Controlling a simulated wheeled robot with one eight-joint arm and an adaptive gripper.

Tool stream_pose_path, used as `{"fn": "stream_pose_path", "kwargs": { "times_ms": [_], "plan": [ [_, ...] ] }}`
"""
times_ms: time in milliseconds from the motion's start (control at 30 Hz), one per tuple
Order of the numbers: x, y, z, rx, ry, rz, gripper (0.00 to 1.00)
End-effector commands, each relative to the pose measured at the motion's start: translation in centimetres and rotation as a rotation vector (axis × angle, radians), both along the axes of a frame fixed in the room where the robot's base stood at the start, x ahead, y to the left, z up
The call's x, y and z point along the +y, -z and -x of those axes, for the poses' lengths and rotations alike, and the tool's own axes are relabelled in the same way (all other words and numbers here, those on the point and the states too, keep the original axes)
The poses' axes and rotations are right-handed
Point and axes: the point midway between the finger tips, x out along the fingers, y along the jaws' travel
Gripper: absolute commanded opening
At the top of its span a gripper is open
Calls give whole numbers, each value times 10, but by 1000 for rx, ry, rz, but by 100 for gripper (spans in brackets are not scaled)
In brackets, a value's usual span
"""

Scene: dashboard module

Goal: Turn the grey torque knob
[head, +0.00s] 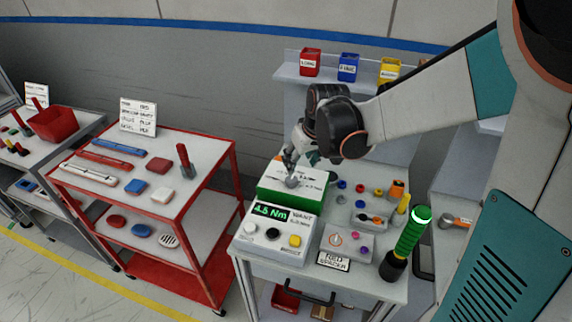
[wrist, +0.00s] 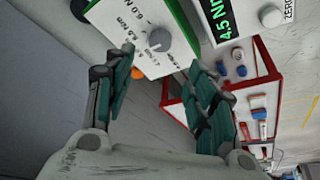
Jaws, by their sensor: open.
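The grey torque knob (head: 292,181) sits on the white top of a green-sided box (head: 290,202) on the workbench. In the wrist view the knob (wrist: 160,40) shows ahead of my gripper (wrist: 162,58), with printed marks around it on the white panel (wrist: 138,22). My gripper (head: 289,160) is open, its green-padded fingers apart with nothing between them. In the head view it is close above the knob; I cannot tell whether it touches. A display (head: 271,212) on the module in front of the box reads 4.5 Nm.
The module has white, black and yellow buttons (head: 294,241). Small trays of coloured parts (head: 369,219) and a green-topped cylinder (head: 409,236) stand to the right. A red cart (head: 216,165) is at left. Coloured bins (head: 348,67) stand on the shelf behind.

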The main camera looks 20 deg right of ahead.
Motion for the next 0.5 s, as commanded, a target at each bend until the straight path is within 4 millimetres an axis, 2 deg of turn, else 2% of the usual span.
{"fn": "stream_pose_path", "kwargs": {
  "times_ms": [200, 500],
  "plan": [
    [3, 42, -16, -1, -1, 0, 51],
    [7, 90, -36, -1, -1, 1, 51]
  ]
}}
